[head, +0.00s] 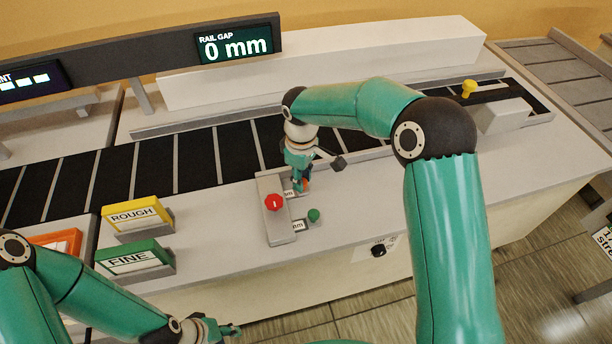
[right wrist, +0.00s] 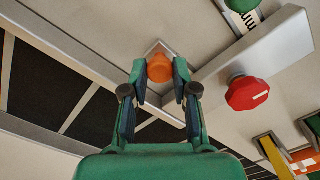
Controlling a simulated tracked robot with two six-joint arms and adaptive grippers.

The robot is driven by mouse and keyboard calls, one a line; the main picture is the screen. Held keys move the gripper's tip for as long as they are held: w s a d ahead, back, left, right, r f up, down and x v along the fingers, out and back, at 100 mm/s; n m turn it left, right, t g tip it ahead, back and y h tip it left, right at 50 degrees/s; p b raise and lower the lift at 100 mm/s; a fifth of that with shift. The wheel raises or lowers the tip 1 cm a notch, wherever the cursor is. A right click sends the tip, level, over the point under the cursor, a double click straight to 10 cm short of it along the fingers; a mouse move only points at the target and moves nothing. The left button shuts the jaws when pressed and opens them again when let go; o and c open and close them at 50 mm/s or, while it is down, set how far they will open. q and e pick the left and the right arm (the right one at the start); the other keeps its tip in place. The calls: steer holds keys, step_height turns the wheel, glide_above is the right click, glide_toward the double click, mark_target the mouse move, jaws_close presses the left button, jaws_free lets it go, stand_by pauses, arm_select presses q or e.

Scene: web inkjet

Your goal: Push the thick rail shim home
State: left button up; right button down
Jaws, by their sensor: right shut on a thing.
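My right gripper (head: 301,186) is shut on an orange knob (right wrist: 160,68), which sits between its fingertips in the right wrist view. The knob shows beside the far end of a grey bar (head: 280,228) with a red knob (head: 273,203) on it. A green knob (head: 313,215) with a small "mm" label lies to the right of the bar, apart from my gripper. The labels' numbers cannot be read, so I cannot tell which shim is thick. My left gripper (head: 225,330) is low in the head view, far from the bar; its fingers are too small to judge.
A display (head: 237,45) reads "RAIL GAP 0 mm". A yellow ROUGH block (head: 137,215) and a green FINE block (head: 135,259) stand at the left. A dark slatted belt (head: 150,165) runs behind. A yellow knob (head: 468,88) is at the far right. The front right worktop is clear.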

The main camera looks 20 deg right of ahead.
steer(key=shift+d, duration=0.1)
steer(key=c, duration=0.9)
jaws_free()
steer(key=shift+r, duration=0.1)
step_height(320, 180, up, 12)
steer(key=shift+f, duration=0.2)
